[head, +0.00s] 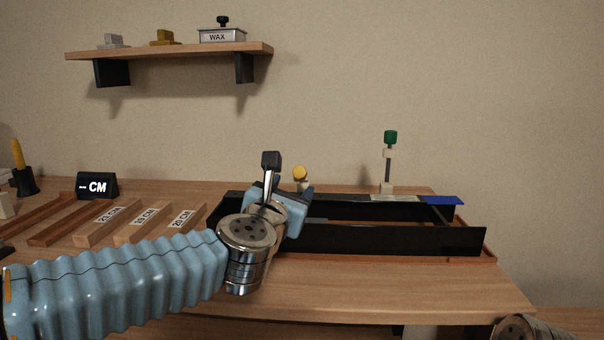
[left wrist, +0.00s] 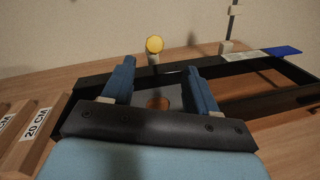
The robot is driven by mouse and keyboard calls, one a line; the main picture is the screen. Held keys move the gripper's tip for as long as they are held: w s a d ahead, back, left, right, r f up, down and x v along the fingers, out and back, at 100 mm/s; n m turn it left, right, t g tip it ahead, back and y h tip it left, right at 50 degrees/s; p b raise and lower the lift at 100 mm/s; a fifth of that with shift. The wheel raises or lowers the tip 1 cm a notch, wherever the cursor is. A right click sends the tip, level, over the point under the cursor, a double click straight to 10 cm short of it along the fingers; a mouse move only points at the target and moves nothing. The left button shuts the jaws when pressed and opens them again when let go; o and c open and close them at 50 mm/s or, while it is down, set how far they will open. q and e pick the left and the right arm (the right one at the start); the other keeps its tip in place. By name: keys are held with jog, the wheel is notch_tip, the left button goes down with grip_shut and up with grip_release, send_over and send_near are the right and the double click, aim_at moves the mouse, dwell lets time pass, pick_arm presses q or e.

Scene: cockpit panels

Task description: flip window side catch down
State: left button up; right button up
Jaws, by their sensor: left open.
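A long black frame (head: 390,239), which may be the window, lies on the wooden workbench; it also shows in the left wrist view (left wrist: 265,106). A yellow round knob (head: 300,173) stands on a pale base behind it, also in the left wrist view (left wrist: 155,44). A green-topped post (head: 390,138) stands farther right. I cannot tell which part is the side catch. My left gripper (head: 292,196) is over the frame's left end. In the left wrist view its blue fingers (left wrist: 160,66) are apart, with nothing held between them. My right gripper is out of view.
Labelled wooden blocks (head: 142,222) lie on the bench (head: 400,290) left of the frame. A "CM" display (head: 97,186) stands behind them. A blue piece (head: 443,200) lies at the frame's right end. A wall shelf (head: 170,50) is high at the back left.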

aim_at(302, 169)
pick_arm(q)
jog(key=shift+n+y, duration=0.3)
jog(key=shift+n, duration=0.2)
jog(key=w+p, duration=0.1)
jog(key=w, duration=0.3)
jog(key=w+p, duration=0.1)
jog(key=w, duration=0.3)
jog(key=w+d+p, duration=0.1)
jog(key=w, duration=0.3)
jog(key=shift+w+d+f+p, duration=0.15)
jog(key=shift+w+p, duration=0.2)
jog(key=shift+w, duration=0.35)
grip_shut()
